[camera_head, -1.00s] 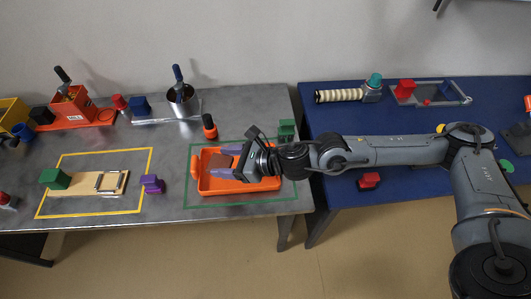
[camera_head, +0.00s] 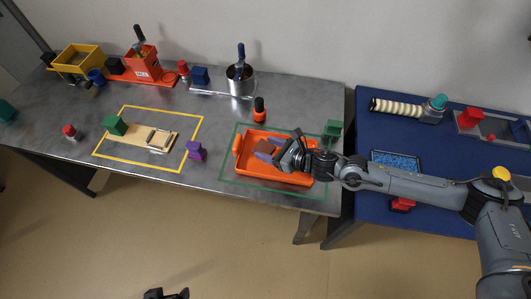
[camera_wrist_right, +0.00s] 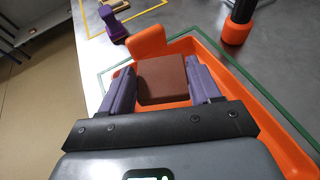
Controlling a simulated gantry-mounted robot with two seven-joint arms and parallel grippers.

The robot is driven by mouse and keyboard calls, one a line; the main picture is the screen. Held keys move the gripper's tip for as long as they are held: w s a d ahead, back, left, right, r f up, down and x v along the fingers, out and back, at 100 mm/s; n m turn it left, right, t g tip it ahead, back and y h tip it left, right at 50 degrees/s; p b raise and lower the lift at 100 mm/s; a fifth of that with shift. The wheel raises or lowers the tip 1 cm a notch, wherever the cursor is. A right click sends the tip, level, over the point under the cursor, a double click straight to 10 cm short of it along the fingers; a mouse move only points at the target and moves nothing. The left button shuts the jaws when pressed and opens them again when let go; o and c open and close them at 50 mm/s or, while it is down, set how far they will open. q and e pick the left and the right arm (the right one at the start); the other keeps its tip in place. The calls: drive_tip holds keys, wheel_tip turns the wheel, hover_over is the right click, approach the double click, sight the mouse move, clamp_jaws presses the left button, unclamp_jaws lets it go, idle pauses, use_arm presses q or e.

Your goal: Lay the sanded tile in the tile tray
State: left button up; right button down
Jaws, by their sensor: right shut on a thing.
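The brown tile (camera_wrist_right: 163,80) is between the two purple fingers of my right gripper (camera_wrist_right: 158,70) in the right wrist view. The gripper is shut on it. The orange tile tray (camera_wrist_right: 180,45) lies around and below the tile and fingers. In the head view the tile (camera_head: 266,146) shows small, within the outline of the tray (camera_head: 247,169). My right gripper (camera_head: 263,149) reaches in from the right over the tray. I cannot tell whether the tile touches the tray floor.
A green outline (camera_head: 222,168) surrounds the tray on the grey table. A wooden board (camera_head: 140,137) lies within a yellow outline.

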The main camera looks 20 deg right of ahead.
sight(265, 151)
drive_tip(key=shift+w+a+f, duration=0.15)
drive_tip(key=shift+w+f, duration=0.2)
drive_tip(key=shift+w, duration=0.2)
drive_tip(key=shift+w+a+f, duration=0.15)
drive_tip(key=shift+w+f, duration=0.15)
drive_tip(key=shift+w, duration=0.2)
drive_tip(key=shift+f+b, duration=0.45)
drive_tip(key=shift+f, duration=1.55)
drive_tip(key=shift+f, duration=0.2)
drive_tip(key=c, duration=0.6)
unclamp_jaws()
drive_tip(key=o, duration=0.4)
